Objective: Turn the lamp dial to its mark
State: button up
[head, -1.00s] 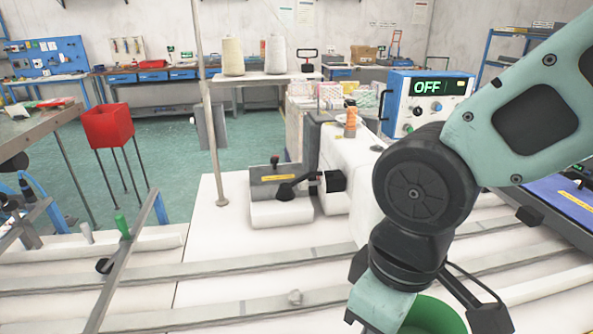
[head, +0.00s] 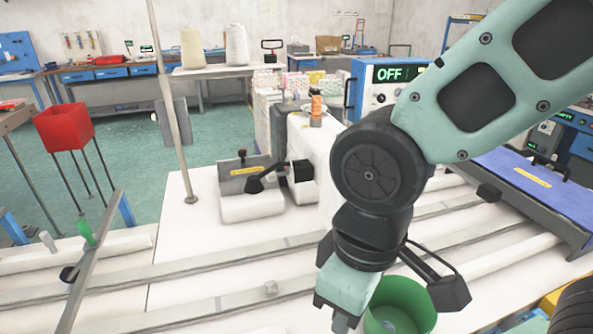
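A blue box with a white front (head: 362,88) and a green display reading OFF stands behind the white sewing machine. A small dark dial (head: 381,98) shows on its front, partly cut off by my arm; I cannot make out a mark or tell for certain that this is the lamp dial. My gripper (head: 342,318) hangs at the bottom centre, in front of and well below the box, pointing down. Its fingertips are partly hidden, so whether it is open or shut does not show. It appears clear of the dial.
A sewing machine (head: 312,165) with an orange spool stands left of my arm. A green cup (head: 402,290) is right beside my gripper. A thin pole (head: 172,110) rises at left. A blue-topped unit (head: 550,190) stands at right. Rails cross the white table (head: 190,275).

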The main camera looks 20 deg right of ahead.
aim_at(272, 177)
jog(key=j+z, duration=0.2)
jog(key=j, duration=0.8)
jog(key=j+z, duration=0.15)
jog(key=j, duration=0.8)
jog(key=k, duration=0.05)
